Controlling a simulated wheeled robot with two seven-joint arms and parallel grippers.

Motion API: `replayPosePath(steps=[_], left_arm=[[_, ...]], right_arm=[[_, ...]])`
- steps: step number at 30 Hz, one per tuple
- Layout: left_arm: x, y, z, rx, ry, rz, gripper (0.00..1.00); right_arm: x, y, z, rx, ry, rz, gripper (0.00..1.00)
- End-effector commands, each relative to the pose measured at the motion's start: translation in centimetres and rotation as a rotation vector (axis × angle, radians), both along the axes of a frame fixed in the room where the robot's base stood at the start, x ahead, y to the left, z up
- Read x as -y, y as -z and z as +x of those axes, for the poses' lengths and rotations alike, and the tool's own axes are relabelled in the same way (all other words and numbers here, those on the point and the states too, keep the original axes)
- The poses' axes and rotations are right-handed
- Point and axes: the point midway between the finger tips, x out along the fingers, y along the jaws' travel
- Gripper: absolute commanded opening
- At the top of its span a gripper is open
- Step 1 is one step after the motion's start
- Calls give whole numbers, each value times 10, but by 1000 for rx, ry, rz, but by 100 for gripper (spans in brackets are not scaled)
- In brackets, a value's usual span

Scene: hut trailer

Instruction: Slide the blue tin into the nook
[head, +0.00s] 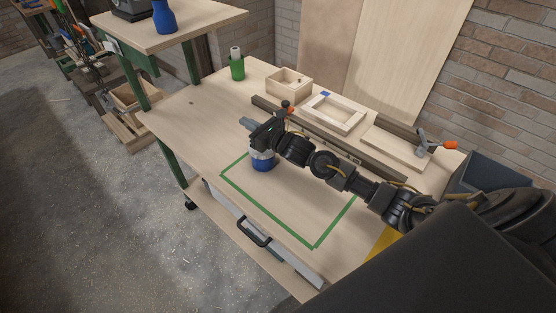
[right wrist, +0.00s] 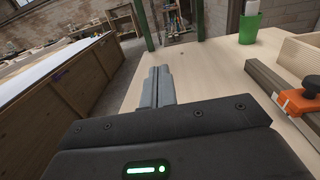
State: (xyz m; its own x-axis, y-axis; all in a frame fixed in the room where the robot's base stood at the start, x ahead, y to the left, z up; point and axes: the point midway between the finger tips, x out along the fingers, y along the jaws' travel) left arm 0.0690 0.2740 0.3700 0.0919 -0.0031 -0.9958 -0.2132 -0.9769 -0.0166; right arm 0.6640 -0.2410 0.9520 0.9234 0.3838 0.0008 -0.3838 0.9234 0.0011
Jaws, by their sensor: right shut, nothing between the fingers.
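The blue tin (head: 263,164) stands on the workbench (head: 196,103), inside the far left corner of a green tape outline (head: 268,213). My right gripper (head: 246,122) is above and slightly beyond the tin, and my wrist hides the tin's upper part. In the right wrist view its two grey fingers (right wrist: 157,87) are together with nothing between them; the tin does not show there. A wooden frame with an open middle (head: 334,113) and a small open wooden box (head: 289,81) lie at the back; I cannot tell which place is the nook. My left gripper is out of view.
A dark rail (head: 330,138) with an orange-handled clamp (right wrist: 303,102) runs along the back of the bench. A green cup (head: 237,67) stands at the far end. The tape outline's middle is clear. A raised shelf (head: 185,27) stands at upper left.

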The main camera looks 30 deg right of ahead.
Motion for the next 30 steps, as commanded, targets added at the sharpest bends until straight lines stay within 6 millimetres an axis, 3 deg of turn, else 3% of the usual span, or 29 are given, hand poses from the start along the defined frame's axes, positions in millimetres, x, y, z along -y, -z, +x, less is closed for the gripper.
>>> replayPosePath(steps=[1,18,30], left_arm=[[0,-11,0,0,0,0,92],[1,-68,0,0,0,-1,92],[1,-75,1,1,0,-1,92]], right_arm=[[4,-4,-12,-4,-1,-1,0],[53,-4,-128,-5,0,-3,0],[52,82,-125,-2,2,0,0]])
